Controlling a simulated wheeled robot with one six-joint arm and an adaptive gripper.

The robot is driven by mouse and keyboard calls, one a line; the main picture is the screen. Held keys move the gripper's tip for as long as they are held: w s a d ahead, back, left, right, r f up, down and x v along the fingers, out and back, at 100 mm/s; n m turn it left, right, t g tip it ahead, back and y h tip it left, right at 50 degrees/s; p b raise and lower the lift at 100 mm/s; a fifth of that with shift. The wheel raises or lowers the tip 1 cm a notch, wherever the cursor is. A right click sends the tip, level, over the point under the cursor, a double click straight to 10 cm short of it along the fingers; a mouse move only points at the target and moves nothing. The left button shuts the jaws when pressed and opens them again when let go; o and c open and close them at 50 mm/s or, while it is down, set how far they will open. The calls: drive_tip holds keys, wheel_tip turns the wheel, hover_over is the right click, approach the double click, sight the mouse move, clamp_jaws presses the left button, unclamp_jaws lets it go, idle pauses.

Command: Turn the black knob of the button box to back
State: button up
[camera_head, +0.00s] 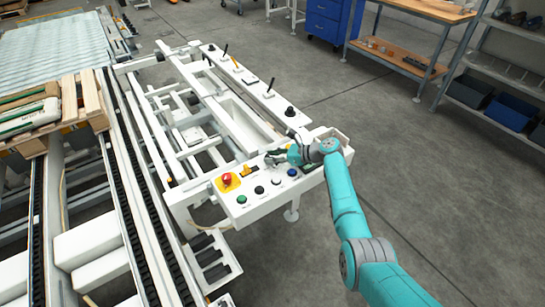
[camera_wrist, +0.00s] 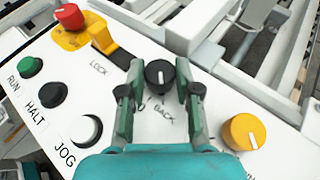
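The black knob (camera_wrist: 160,74) shows in the wrist view on the white face of the button box (camera_wrist: 215,92). Its white pointer line runs nearly straight up and down in that picture. The printed word BACK is below the knob, partly beside a finger; other lettering there is covered. My gripper (camera_wrist: 160,88) is open, with one finger on each side of the knob. Small gaps seem to show, but I cannot tell if either finger touches it. In the head view my gripper (camera_head: 277,157) is over the button box (camera_head: 256,207) and hides the knob.
A red button (camera_wrist: 69,17) on a yellow plate, a green button (camera_wrist: 31,67), a black button (camera_wrist: 53,94), a white button (camera_wrist: 86,130) and a yellow knob (camera_wrist: 243,132) surround the black knob. A white frame (camera_head: 200,125) stands behind.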

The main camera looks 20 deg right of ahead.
drive_tip(key=o, duration=0.4)
drive_tip(key=v, duration=1.2)
drive_tip(key=shift+f, duration=0.15)
